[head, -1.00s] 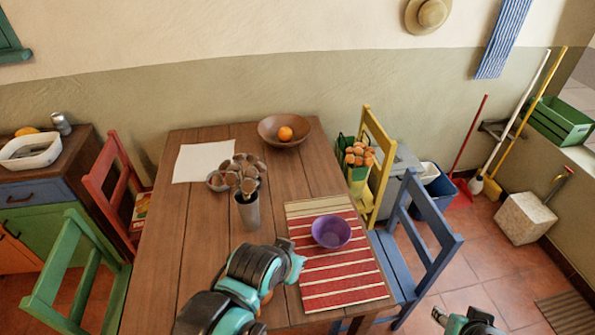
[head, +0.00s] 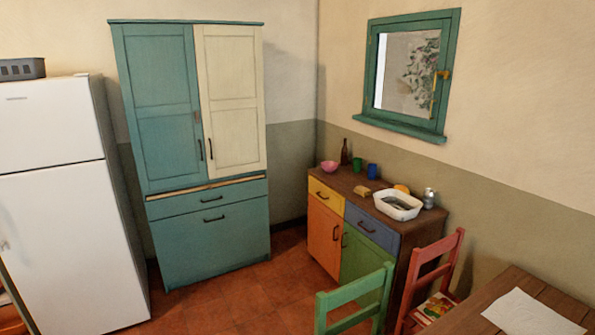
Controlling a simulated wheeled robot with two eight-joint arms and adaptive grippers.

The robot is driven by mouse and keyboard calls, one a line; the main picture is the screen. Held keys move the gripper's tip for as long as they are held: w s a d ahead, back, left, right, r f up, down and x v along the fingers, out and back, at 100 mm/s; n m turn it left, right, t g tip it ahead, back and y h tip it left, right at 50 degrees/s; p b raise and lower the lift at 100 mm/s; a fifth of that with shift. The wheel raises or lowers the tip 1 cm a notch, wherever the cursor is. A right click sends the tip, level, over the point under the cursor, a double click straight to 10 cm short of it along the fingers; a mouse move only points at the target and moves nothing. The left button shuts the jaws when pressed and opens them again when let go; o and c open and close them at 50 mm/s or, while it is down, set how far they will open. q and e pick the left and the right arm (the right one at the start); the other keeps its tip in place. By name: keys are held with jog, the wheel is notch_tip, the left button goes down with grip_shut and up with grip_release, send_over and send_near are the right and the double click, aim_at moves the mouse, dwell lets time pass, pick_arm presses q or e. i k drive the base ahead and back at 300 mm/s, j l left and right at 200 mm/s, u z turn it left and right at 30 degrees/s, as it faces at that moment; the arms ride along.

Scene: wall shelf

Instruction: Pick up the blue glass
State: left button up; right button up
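A small blue glass (head: 372,171) stands upright on the wooden top of the colourful sideboard (head: 345,185), near the wall under the window. A green glass (head: 357,165) stands just to its left. Both of my grippers are out of the picture now, so their hold cannot be seen.
A pink bowl (head: 329,167), a brown bottle (head: 344,152), a sponge-like block (head: 362,191), and a white basin (head: 397,205) share the sideboard top. Green (head: 356,302) and red (head: 437,273) chairs stand before its right side. Floor (head: 235,300) is clear left of the chairs.

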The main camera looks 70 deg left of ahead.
aim_at(372, 172)
jog(key=u, duration=2.1)
jog(key=i+j+u, duration=0.35)
jog(key=i+j, duration=0.3)
jog(key=j, duration=0.35)
jog(key=i+j+u, duration=0.4)
jog(key=i+j, duration=0.35)
jog(key=i+j+z, duration=0.15)
jog(key=i, duration=0.35)
jog(key=i+j+z, duration=0.1)
jog(key=i, duration=0.45)
jog(key=i+j+z, duration=0.15)
jog(key=i, duration=0.35)
jog(key=i+l+z, duration=0.15)
jog(key=i+z, duration=1.3)
jog(key=i, duration=0.3)
jog(key=i+j+z, duration=0.25)
jog(key=i, duration=0.25)
jog(key=i+j+z, duration=0.2)
jog(key=i, duration=0.35)
jog(key=i+j+z, duration=0.25)
jog(key=i, duration=0.25)
